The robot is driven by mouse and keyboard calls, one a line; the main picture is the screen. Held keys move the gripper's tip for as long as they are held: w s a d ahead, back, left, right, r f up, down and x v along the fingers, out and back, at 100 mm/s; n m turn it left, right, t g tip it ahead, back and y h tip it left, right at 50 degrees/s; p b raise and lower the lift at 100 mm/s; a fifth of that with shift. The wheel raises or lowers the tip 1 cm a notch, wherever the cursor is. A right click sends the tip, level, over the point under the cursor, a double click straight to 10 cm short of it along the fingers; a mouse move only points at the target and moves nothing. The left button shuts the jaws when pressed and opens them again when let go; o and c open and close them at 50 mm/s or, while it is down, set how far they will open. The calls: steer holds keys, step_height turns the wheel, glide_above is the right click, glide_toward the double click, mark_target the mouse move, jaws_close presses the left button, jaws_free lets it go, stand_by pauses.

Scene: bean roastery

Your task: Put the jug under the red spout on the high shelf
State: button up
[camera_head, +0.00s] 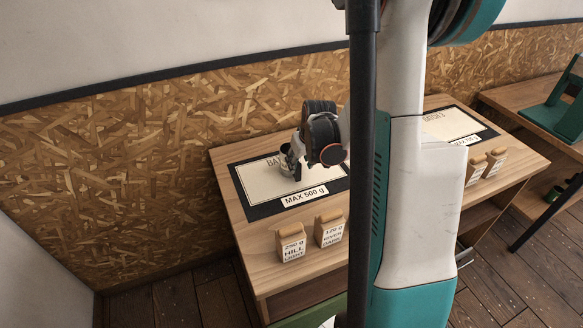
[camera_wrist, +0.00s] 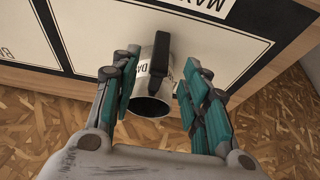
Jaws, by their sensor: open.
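A pale metal jug (camera_wrist: 146,88) with a black handle and partly readable lettering is at the mat in the wrist view. Its dark open mouth faces the camera. My gripper (camera_wrist: 157,70) is open, with one finger on each side of the jug. The red spout and the high shelf are not in view.
The jug's mat (camera_head: 262,208) reads "MAX 500 g". In front stand two labelled wooden blocks, HILL LIGHT (camera_head: 291,243) and RIVER DARK (camera_head: 329,230). A second mat (camera_head: 488,135) and more blocks (camera_head: 476,172) are right. A chipboard wall (camera_head: 130,150) stands behind the table. My arm hides the middle.

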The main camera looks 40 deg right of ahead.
mark_target(299, 167)
steer(key=shift+b+x, duration=1)
steer(key=shift+x, duration=2.05)
steer(key=shift+s, duration=0.25)
jaws_close()
